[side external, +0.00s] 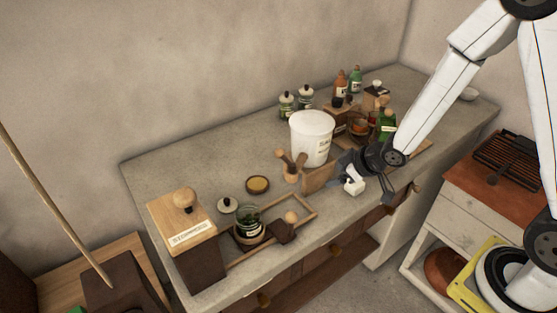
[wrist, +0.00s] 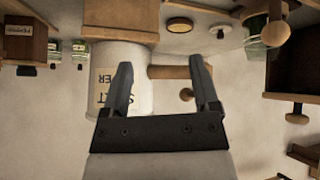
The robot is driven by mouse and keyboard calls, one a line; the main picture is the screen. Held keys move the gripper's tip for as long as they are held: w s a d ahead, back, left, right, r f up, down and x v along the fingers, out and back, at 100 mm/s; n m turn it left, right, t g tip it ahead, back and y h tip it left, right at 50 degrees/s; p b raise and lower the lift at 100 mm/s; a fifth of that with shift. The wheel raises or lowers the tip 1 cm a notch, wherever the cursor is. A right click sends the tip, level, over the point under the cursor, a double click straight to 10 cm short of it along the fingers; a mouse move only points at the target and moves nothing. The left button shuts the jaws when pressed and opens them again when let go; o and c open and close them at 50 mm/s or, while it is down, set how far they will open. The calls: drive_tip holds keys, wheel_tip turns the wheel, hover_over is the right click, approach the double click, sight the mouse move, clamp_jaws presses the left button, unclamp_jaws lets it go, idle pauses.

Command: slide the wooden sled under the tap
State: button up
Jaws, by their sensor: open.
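The wooden sled (side external: 284,235) is a dark block with a pale round knob (side external: 290,217), sitting in a wooden rail frame (side external: 303,200). A glass jar of green stuff (side external: 247,221) stands at its left end. The white salt water tub (side external: 312,135) stands to the right and behind, on a wooden stand. A wooden tap (side external: 291,166) appears to stick out at its lower left. My gripper (side external: 362,185) is open and empty, to the right of the frame. In the wrist view, its fingers (wrist: 161,75) show in front of the tub (wrist: 120,92) and a wooden cylinder.
A wooden box with a knobbed lid (side external: 184,212) stands at the counter's left end. A small round dish (side external: 257,184) lies behind the frame. Bottles and jars (side external: 340,82) crowd the back right. The counter's back left (side external: 190,163) is clear.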

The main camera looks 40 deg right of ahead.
drive_tip(key=a+f+n+y, duration=0.1)
drive_tip(key=w+a+f+n+t+y, duration=0.1)
drive_tip(key=a+f+y, duration=0.1)
drive_tip(key=w+a+f+n+y, duration=0.1)
drive_tip(key=y, duration=0.1)
drive_tip(key=shift+a+f+t, duration=0.2)
drive_tip(key=shift+a+t, duration=0.1)
drive_tip(key=s+a+y, duration=0.1)
drive_tip(key=y, duration=0.1)
drive_tip(key=s+a+f+n+y, duration=0.1)
drive_tip(key=y, duration=0.1)
drive_tip(key=s+a+f+y, duration=0.1)
drive_tip(key=y, duration=0.1)
drive_tip(key=shift+s+a, duration=0.1)
drive_tip(key=shift+a, duration=0.25)
drive_tip(key=shift+s+a+y, duration=0.2)
drive_tip(key=shift+s+y, duration=0.3)
drive_tip(key=shift+y, duration=0.05)
drive_tip(key=shift+s+a+y, duration=0.15)
drive_tip(key=shift+s+y, duration=0.35)
drive_tip(key=shift+y, duration=0.05)
hover_over(284, 234)
drive_tip(key=shift+s+a, duration=0.1)
clamp_jaws()
idle(0.6)
